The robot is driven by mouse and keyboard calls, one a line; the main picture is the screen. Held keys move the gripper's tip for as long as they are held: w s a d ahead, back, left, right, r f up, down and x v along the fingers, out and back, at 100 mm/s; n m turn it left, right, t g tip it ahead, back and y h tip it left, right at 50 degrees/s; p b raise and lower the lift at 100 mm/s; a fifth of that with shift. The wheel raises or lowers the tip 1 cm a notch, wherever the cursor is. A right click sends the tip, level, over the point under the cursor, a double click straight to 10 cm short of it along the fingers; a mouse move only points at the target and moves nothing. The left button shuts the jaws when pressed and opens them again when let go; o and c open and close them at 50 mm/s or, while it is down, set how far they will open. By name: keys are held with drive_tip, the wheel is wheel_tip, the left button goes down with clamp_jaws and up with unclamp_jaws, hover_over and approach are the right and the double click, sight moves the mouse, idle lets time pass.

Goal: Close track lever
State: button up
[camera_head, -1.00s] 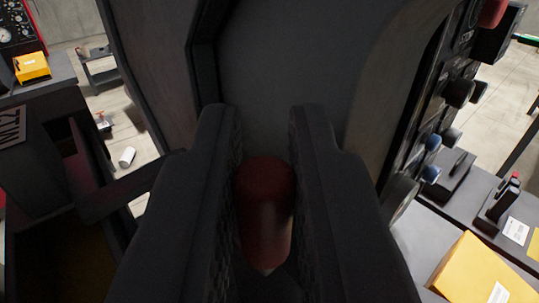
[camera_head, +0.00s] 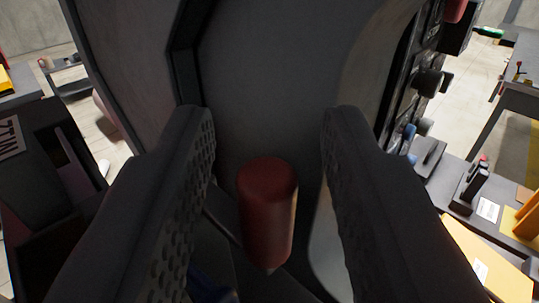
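A dark red cylindrical knob (camera_head: 268,212), which looks like the track lever's handle, stands in the lower middle of the view. My gripper (camera_head: 265,125) is open, with one dark textured finger on each side of the knob. There is a clear gap between the knob and each finger, wider on the right. The lever below the knob is mostly hidden in shadow. A large dark grey curved housing (camera_head: 275,75) rises just behind the knob and fingertips.
A control panel with dark and blue knobs (camera_head: 430,80) is on the right. Below it, a grey bench holds a yellow box (camera_head: 485,262) and a small black device (camera_head: 470,188). A dark open bin (camera_head: 50,200) is on the left. Concrete floor shows beyond.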

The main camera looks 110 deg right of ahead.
drive_tip(key=shift+w+a, duration=0.3)
drive_tip(key=shift+a, duration=0.2)
drive_tip(key=b+v, duration=0.1)
drive_tip(key=v, duration=1.1)
drive_tip(key=shift+a+b, duration=0.35)
drive_tip(key=shift+b, duration=0.05)
drive_tip(key=shift+w+f, duration=0.1)
